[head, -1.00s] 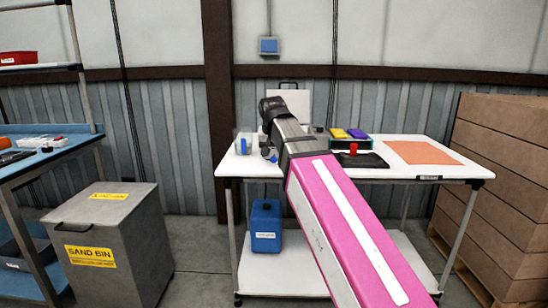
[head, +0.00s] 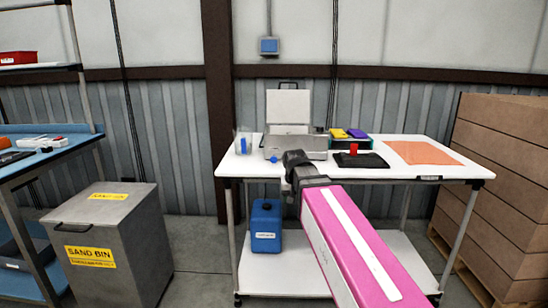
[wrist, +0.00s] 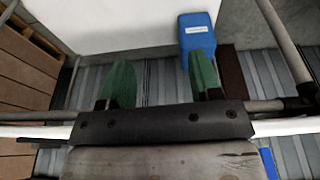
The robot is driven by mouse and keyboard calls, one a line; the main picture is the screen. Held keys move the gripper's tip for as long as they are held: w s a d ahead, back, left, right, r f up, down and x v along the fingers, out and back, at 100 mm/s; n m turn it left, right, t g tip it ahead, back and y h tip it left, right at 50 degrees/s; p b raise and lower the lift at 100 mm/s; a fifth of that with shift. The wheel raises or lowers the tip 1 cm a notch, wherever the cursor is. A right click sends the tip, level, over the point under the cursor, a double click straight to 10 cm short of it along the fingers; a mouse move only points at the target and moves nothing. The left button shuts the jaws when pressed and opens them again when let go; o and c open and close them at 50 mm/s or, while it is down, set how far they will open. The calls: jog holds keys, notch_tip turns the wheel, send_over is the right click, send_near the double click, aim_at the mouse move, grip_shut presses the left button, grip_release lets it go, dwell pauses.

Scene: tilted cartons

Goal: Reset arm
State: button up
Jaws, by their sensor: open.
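My arm shows in the head view as a pink link with a dark wrist joint at the front edge of the white table (head: 400,152). My gripper (wrist: 161,78) shows in the wrist view with its two green fingers spread apart and nothing between them. Its fingers are hidden in the head view. The blue canister (head: 266,228) stands on the table's lower shelf, and it also shows beyond the right finger in the wrist view (wrist: 196,32).
An open grey case (head: 295,148) with a raised lid stands on the table. A red object (head: 353,149), a black mat and an orange sheet (head: 422,153) lie to its right. A sand bin (head: 110,245) stands left, stacked cartons (head: 510,180) right.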

jog(key=s+d+f+g, duration=0.1)
jog(key=s+d+f, duration=0.2)
jog(key=f, duration=0.5)
jog(key=s+d+f+g, duration=0.1)
jog(key=s+d+f, duration=0.3)
jog(key=f, duration=0.4)
jog(key=s+d+f, duration=0.4)
jog(key=f, duration=0.4)
jog(key=shift+s+d+g, duration=0.2)
jog(key=shift+s+g, duration=0.1)
jog(key=shift+g, duration=0.1)
